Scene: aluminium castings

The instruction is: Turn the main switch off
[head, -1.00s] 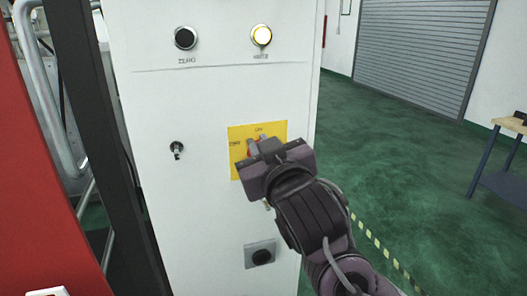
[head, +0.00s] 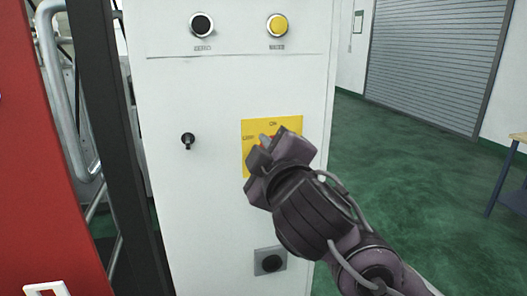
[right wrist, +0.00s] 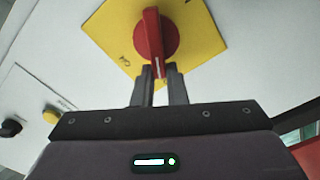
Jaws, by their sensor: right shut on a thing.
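The main switch is a red rotary knob on a yellow plate (head: 290,128) on the white cabinet front. In the right wrist view the red knob (right wrist: 154,35) shows clearly, with its raised handle on the yellow plate (right wrist: 105,33). My right gripper (head: 264,145) is at the knob and hides most of it in the head view. In the right wrist view its two fingers (right wrist: 159,80) are shut around the near end of the handle, one on each side. The handle lines up with the fingers and is turned relative to the plate's edges. My left gripper is not in view.
The white cabinet (head: 215,90) also carries a black button (head: 202,25), a yellow button (head: 277,25), a key switch (head: 188,141) and a black knob (head: 271,262). A red panel (head: 40,190) stands left. Green floor (head: 400,180) is open to the right.

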